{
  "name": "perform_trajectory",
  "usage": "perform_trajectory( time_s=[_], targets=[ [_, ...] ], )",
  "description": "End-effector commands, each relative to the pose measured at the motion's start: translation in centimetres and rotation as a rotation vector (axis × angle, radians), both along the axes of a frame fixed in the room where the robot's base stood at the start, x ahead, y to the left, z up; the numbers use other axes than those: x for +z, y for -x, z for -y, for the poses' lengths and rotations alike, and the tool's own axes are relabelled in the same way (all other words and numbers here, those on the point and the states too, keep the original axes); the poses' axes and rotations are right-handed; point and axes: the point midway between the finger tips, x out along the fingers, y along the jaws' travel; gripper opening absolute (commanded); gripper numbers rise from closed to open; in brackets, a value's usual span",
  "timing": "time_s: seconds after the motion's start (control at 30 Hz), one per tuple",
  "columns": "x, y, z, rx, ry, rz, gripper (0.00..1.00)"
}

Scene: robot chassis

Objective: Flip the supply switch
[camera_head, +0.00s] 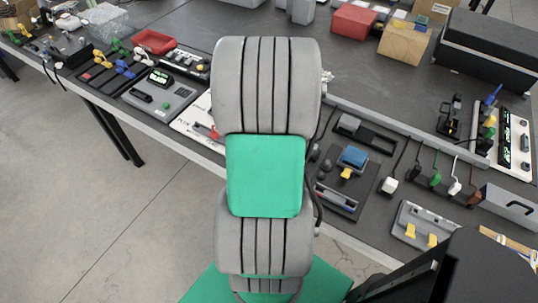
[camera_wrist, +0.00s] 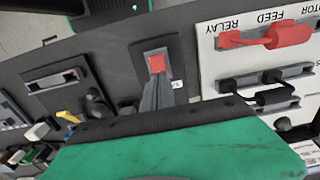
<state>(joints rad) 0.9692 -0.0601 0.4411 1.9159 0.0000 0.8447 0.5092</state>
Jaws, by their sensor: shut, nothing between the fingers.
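In the wrist view my gripper (camera_wrist: 157,78) is shut and empty. Its grey fingertips are at or just over a red square piece (camera_wrist: 156,63) on a small dark plate, which looks like a switch. I cannot tell whether they touch it. No label reading "supply" is legible. A small white tag with unreadable marks sits beside the fingers. In the head view my own arm hides the gripper and this switch.
Right of the fingers is a white panel (camera_wrist: 224,62) marked RELAY, FEED and MOTOR, with a red connector (camera_wrist: 288,36) and a black one (camera_wrist: 274,97). A slotted dark plate (camera_wrist: 55,82) lies left. The head view shows a crowded dark table (camera_head: 190,25).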

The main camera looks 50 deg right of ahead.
Motion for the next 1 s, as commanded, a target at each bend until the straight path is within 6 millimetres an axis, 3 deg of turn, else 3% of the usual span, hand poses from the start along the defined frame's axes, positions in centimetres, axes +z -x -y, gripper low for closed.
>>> perform_trajectory(
  time_s=[1.0],
  targets=[
    [-1.3,0.0,0.0,0.000,0.000,0.000,0.00]
  ],
)
